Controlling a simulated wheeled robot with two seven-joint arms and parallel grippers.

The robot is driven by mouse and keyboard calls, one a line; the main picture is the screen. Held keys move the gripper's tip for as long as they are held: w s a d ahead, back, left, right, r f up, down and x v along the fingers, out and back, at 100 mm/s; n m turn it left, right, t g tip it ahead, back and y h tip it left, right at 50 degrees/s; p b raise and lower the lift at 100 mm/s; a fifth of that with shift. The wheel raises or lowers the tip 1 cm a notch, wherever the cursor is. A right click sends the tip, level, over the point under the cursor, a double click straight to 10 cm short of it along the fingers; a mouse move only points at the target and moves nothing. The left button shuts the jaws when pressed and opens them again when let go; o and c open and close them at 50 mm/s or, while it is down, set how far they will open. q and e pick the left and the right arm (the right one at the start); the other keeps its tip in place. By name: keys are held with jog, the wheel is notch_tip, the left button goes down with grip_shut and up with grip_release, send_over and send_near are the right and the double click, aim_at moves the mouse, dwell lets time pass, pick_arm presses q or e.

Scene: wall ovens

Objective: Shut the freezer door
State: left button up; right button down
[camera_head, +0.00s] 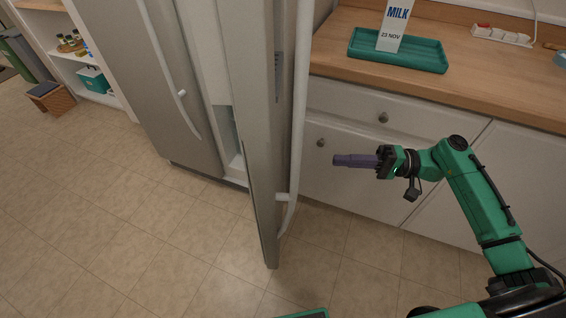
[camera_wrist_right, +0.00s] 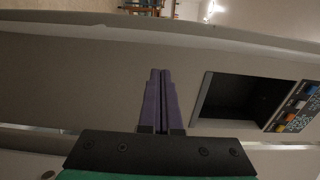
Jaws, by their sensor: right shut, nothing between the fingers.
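A tall grey fridge-freezer stands at the centre left in the head view. Its open door (camera_head: 262,150) is swung out towards me, seen nearly edge-on, with a long pale handle (camera_head: 299,100) on its right-hand face. My right gripper (camera_head: 336,160) has its purple fingers together and empty. It points left at that face, to the right of the handle, with a visible gap. In the right wrist view the fingers (camera_wrist_right: 161,73) lie in front of the grey door face (camera_wrist_right: 80,85), beside a dark recess (camera_wrist_right: 235,98). My left gripper is out of view.
The other grey door (camera_head: 150,75) looks closed. White cabinets (camera_head: 350,185) with a wooden counter (camera_head: 480,70) stand behind my right arm. A green tray (camera_head: 425,58) holds a milk carton (camera_head: 391,30). The tiled floor (camera_head: 120,220) at left is clear.

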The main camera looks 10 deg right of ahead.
aim_at(295, 158)
jog(key=p+x, duration=0.2)
jog(key=x, duration=1.1)
jog(key=shift+w+p, duration=0.15)
jog(key=shift+p, duration=0.15)
